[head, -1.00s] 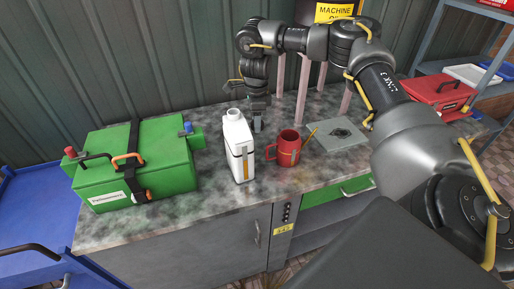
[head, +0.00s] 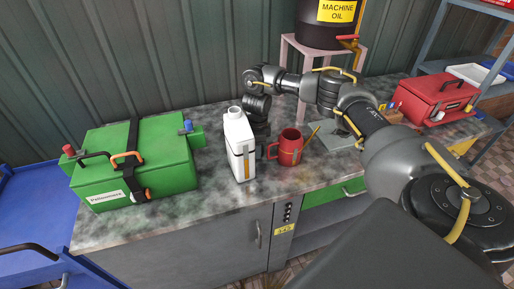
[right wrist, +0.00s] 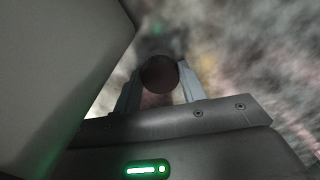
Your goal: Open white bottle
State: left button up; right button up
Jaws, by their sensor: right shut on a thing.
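The white bottle (head: 240,146) stands upright on the bench in the head view, with an orange stripe on its side. Its neck (head: 235,110) shows no cap. My right gripper (head: 261,151) is low over the bench just behind and right of the bottle, with its fingers partly hidden. In the right wrist view my gripper (right wrist: 160,80) is shut on a dark round thing (right wrist: 160,74), which looks like a cap. A large pale surface (right wrist: 50,65) at the left there looks like the bottle's side. My left gripper is not in view.
A red mug (head: 289,151) stands close to the right of the bottle and gripper. A green case (head: 165,165) lies to the left, with bare bench (head: 210,195) between. A grey plate (head: 335,141) and a red toolbox (head: 432,98) are farther right.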

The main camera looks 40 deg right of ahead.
jog(key=shift+f, duration=0.15)
jog(key=o, duration=1.1)
notch_tip(320, 180, up, 12)
jog(key=shift+r+p, duration=0.25)
jog(key=shift+p, duration=0.1)
